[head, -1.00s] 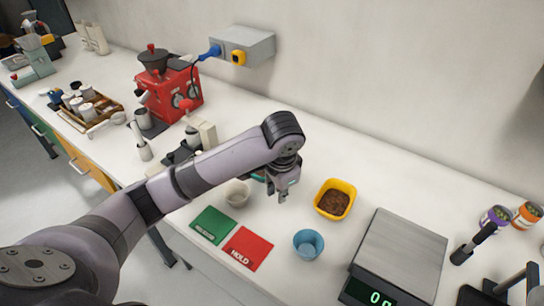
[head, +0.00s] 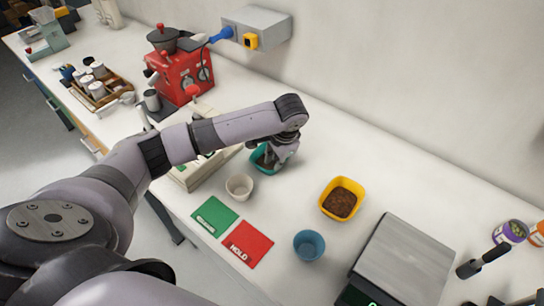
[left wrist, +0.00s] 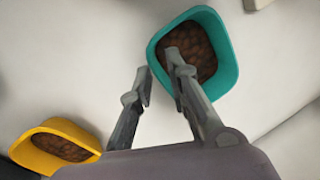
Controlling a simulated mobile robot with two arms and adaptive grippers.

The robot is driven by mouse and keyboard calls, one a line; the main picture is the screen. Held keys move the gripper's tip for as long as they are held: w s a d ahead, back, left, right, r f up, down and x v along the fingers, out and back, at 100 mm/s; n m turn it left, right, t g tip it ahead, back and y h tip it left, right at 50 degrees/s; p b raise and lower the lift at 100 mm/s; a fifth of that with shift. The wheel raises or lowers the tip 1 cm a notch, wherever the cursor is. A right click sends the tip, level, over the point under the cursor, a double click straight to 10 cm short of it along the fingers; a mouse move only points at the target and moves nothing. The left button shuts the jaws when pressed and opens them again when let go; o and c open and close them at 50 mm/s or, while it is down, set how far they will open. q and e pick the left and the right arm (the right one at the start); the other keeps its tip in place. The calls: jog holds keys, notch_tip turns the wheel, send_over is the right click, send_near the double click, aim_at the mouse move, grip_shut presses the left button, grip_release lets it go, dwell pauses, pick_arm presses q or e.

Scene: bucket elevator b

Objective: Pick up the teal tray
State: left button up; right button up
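The teal tray (head: 256,158) holds brown beans and stands on the white counter, partly hidden by my left gripper (head: 270,163) in the head view. In the left wrist view the teal tray (left wrist: 226,62) is at the upper middle. My left gripper (left wrist: 158,75) is open there. One finger overlaps the tray's inside and the other is outside its left wall, so the wall lies between them in the picture. I cannot tell whether they touch it. My right gripper is not in view.
A white cup (head: 239,187) stands close to the teal tray. A yellow tray (head: 341,198) with brown contents, a blue cup (head: 308,245) and a scale (head: 405,258) are to the right. Green (head: 214,216) and red (head: 247,244) mats lie in front. A red grinder (head: 180,75) stands behind left.

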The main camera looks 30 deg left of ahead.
aim_at(274, 172)
pick_arm(q)
jog(key=shift+f, duration=0.2)
jog(key=shift+a+f, duration=0.1)
jog(key=shift+f, duration=0.15)
jog(key=x, duration=0.1)
jog(key=p+x, duration=0.1)
jog(key=x, duration=0.2)
jog(key=shift+w+f+p, duration=0.15)
jog(key=shift+w+p, duration=0.2)
jog(key=shift+p, duration=0.05)
jog(key=shift+f, duration=0.2)
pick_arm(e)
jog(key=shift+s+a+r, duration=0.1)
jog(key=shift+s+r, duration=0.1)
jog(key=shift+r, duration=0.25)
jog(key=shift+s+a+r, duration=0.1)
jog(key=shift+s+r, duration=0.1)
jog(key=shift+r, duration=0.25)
pick_arm(q)
jog(key=shift+c, duration=0.5)
jog(key=shift+c, duration=1.3)
grip_shut()
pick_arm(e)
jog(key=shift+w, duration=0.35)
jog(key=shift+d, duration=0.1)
